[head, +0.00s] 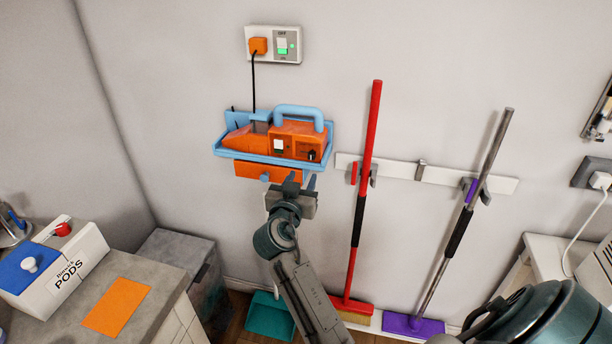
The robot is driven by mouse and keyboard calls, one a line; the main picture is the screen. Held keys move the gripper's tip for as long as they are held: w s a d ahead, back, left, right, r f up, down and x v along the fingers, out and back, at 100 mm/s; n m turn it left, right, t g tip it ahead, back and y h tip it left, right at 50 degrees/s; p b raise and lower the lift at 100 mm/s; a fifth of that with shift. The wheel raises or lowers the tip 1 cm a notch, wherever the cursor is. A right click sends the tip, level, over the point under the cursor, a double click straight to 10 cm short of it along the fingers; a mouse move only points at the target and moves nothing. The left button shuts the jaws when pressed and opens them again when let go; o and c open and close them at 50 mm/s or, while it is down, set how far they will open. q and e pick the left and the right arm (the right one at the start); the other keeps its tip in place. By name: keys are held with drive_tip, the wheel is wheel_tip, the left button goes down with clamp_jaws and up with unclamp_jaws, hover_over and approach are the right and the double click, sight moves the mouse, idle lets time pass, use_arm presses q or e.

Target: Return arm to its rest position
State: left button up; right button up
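My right arm reaches in from the lower right. Its gripper (301,180) points up at the wall, just below the blue wall holder (232,154). Its two fingers stand apart with nothing visible between them, so it looks open. The tips show close below the orange device (298,138) in the holder; I cannot tell whether they touch its orange lower part (252,170). My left gripper is not in view.
An orange plug (258,46) sits in the wall socket (292,33), its cord hanging to the holder. A red broom (366,140) and a purple-headed broom (478,190) hang to the right. A counter (165,275) with a pods box (75,262) stands left.

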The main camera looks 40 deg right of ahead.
drive_tip(key=shift+v, duration=0.75)
wheel_tip(320, 180, down, 21)
drive_tip(key=w+a+n+y, duration=0.2)
drive_tip(key=a+n+y, duration=0.1)
drive_tip(key=n+y, duration=0.25)
drive_tip(key=s+a+f+n+g+y, duration=0.15)
drive_tip(key=s+f, duration=0.35)
drive_tip(key=f, duration=0.7)
drive_tip(key=s+a+f+n+g+y, duration=0.15)
drive_tip(key=s+f, duration=0.25)
drive_tip(key=f, duration=0.8)
drive_tip(key=s+f+n+g+y, duration=0.2)
drive_tip(key=s+f+g+y, duration=0.15)
drive_tip(key=s+f, duration=1.45)
drive_tip(key=s+f+g, duration=0.2)
drive_tip(key=s+f, duration=0.2)
drive_tip(key=s, duration=0.8)
drive_tip(key=s+d+f+g+y, duration=0.1)
drive_tip(key=s+f, duration=0.3)
drive_tip(key=s, duration=0.9)
drive_tip(key=shift+s+g, duration=0.3)
drive_tip(key=shift+g, duration=0.15)
